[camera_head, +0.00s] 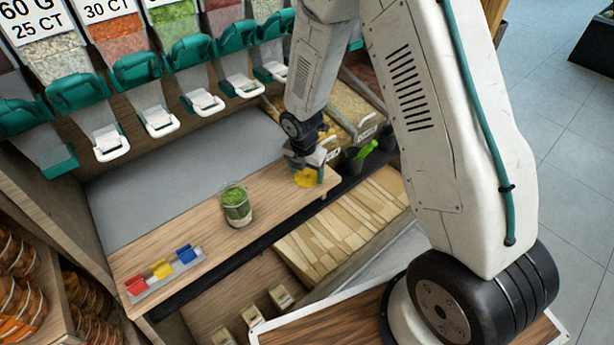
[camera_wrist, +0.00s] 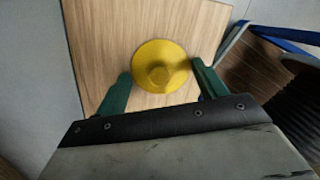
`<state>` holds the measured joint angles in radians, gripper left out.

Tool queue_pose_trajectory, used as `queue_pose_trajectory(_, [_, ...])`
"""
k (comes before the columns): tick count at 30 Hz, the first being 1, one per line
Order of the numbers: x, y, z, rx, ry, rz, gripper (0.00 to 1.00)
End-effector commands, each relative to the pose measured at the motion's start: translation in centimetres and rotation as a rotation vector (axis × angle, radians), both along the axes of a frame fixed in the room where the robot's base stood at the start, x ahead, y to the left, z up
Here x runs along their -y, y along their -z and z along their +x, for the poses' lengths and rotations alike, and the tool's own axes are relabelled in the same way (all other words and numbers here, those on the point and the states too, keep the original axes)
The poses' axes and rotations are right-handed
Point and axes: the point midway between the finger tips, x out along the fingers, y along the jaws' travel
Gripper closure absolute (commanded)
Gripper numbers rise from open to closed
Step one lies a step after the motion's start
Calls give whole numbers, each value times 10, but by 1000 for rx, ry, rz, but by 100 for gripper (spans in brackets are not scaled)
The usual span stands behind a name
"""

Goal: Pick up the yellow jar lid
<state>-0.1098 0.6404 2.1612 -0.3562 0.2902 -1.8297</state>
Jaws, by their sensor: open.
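The yellow jar lid (camera_head: 306,178) lies on the right part of the wooden counter in the head view. In the wrist view the lid (camera_wrist: 160,66) is a round yellow disc with a raised knob in its middle. My gripper (camera_head: 309,166) is right over the lid in the head view. In the wrist view its two green fingers (camera_wrist: 160,84) are apart, one on each side of the lid. The gripper is open and holds nothing. I cannot tell how high the fingertips are above the counter.
A glass jar with green contents (camera_head: 236,206) stands on the wooden counter (camera_head: 284,200), left of my gripper. Red, yellow and blue clips (camera_head: 163,269) sit on a tray at the counter's left end. Bulk dispensers (camera_head: 136,72) line the back. Black bins with a green scoop (camera_head: 364,152) are on the right.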

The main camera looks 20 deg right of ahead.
Motion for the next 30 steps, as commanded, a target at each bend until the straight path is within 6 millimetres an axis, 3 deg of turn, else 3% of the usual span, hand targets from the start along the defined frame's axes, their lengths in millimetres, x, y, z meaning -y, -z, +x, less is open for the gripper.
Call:
queue_pose_trajectory(7, [0,1,1,1,1,0,32])
queue_pose_trajectory(12, [0,1,0,1,1,1,79])
queue_pose_trajectory(13, [0,1,0,1,1,1,82])
queue_pose_trajectory(28, [0,0,-1,-4,0,0,85])
queue_pose_trajectory(30, [0,-3,-1,-3,0,-1,100])
